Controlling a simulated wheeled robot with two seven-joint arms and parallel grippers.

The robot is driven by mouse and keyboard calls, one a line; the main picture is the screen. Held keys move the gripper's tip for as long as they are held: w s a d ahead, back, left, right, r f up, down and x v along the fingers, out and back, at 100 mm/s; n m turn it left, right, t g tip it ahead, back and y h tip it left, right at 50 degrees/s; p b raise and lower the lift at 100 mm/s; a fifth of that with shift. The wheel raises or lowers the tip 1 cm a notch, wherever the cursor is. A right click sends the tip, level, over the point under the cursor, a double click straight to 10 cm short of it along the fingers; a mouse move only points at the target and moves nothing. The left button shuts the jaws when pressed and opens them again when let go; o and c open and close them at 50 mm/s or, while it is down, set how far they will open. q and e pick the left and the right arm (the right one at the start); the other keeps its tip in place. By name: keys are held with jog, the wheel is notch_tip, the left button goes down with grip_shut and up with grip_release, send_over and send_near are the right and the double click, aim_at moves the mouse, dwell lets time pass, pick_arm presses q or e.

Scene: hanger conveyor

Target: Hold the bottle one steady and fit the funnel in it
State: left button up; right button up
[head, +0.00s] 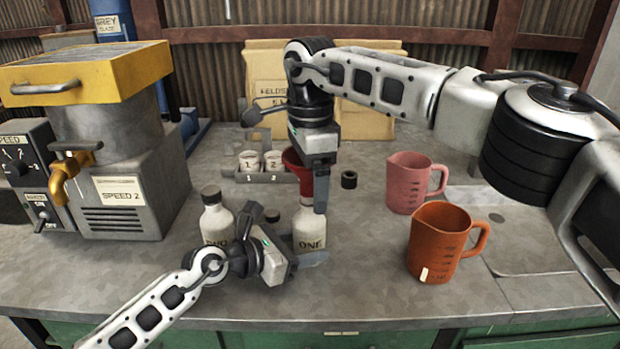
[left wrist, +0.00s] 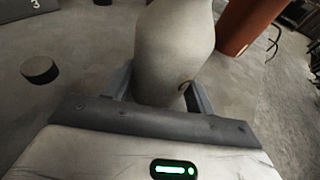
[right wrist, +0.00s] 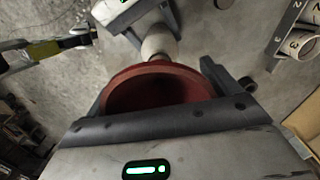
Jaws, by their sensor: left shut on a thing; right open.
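Bottle one (head: 309,228) is a pale bottle labelled ONE, standing upright on the bench. My left gripper (head: 303,256) is shut on its lower body; the left wrist view shows the bottle (left wrist: 172,55) between the fingers. The red funnel (head: 294,160) is wide end up, directly above the bottle's neck. My right gripper (head: 318,190) is open, with its fingers on either side of the funnel. In the right wrist view the funnel's bowl (right wrist: 155,92) lies between the fingers, in line with the bottle (right wrist: 158,44). The spout is hidden, so I cannot tell how deep it sits.
Bottle two (head: 215,218), capped, stands left of my left gripper. A rack with numbered cups (head: 262,178) and a black ring-like piece (head: 349,180) are behind. A pink jug (head: 405,185) and an orange jug (head: 437,245) stand right. A yellow-topped machine (head: 120,190) fills the left.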

jog(key=shift+o, duration=0.3)
jog(key=shift+o, duration=1)
notch_tip(320, 180, up, 12)
jog(key=shift+r, duration=0.1)
pick_arm(q)
jog(key=o, duration=0.8)
jog(key=shift+o, duration=0.2)
